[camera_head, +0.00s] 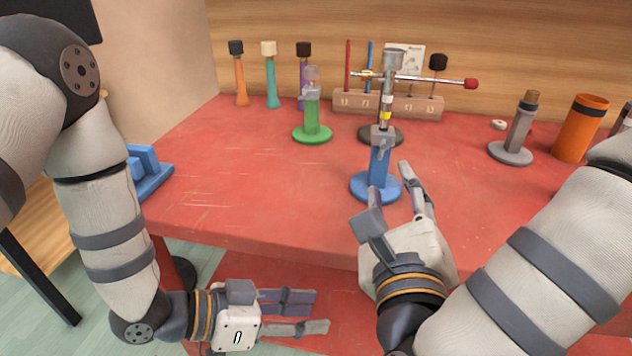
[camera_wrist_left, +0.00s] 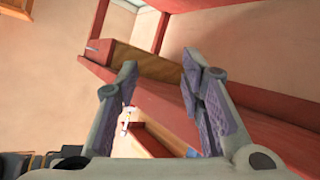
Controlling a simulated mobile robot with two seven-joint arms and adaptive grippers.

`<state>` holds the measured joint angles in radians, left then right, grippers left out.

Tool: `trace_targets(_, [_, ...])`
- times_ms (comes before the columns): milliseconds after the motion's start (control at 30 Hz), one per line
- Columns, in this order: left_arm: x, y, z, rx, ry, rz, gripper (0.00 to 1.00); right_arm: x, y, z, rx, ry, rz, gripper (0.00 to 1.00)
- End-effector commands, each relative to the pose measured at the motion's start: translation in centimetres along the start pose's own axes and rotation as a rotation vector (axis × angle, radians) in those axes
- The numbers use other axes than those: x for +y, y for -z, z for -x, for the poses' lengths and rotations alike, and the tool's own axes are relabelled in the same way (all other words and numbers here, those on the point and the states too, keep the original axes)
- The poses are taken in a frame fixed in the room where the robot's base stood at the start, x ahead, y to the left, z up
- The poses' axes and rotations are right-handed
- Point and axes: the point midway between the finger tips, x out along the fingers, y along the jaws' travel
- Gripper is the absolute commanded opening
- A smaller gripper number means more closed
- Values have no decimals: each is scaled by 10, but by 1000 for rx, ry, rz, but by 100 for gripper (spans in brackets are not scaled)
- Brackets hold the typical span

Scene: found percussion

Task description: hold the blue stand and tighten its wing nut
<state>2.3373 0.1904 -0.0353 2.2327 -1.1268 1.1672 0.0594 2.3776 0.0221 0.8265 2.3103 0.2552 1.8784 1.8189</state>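The blue stand (camera_head: 379,170) stands upright near the table's front edge, with a round base and a short column. A grey fitting (camera_head: 382,137) tops the column; the wing nut's shape is too small to tell apart there. A metal post (camera_head: 387,95) with a yellow band rises above it. My right gripper (camera_head: 390,198) is open in front of the stand, its fingers pointing at the base and hiding part of its front. I cannot tell whether they touch. My left gripper (camera_head: 318,312) is open and empty, below the table's front edge; its parted fingers show in the left wrist view (camera_wrist_left: 157,82).
A crossbar (camera_head: 430,81) with a red tip reaches right from the post. A green stand (camera_head: 312,120) is behind left, a grey stand (camera_head: 513,140) and orange cup (camera_head: 581,128) at right. A wooden rack (camera_head: 350,100) is behind. The red table (camera_head: 240,190) is clear at front left.

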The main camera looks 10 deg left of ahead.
Motion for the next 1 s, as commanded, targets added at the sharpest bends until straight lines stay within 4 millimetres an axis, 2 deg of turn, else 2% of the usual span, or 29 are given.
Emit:
trace_targets(33, [6, 39, 5, 91, -69, -97, 36, 0, 0, 0, 0, 0, 0, 33])
trace_targets(133, [26, 112, 25, 259, -237, -311, 36, 0, 0, 0, 0, 0, 0, 33])
trace_targets(167, [18, 132, 28, 292, -250, -353, 36, 0, 0, 0, 0, 0, 1, 33])
trace_targets(200, [-4, 152, 24, 309, -219, -353, 36, 0, 0, 0, 0, 0, 1, 33])
trace_targets(300, [-45, 201, 23, 359, -154, -341, 36, 0, 0, 0, 0, 0, 1, 33])
trace_targets(400, [-70, 240, 28, 406, -114, -335, 36, 0, 0, 0, 1, 0, 1, 33])
trace_targets(500, [-82, 264, 32, 435, -94, -328, 36, 0, 0, 0, 1, -1, 1, 33])
trace_targets(667, [-85, 279, 25, 449, -87, -325, 36, 0, 0, 0, 1, -1, 1, 33])
trace_targets(1000, [-73, 310, -46, 447, -88, -326, 36, 0, 0, 0, 0, -1, 1, 33])
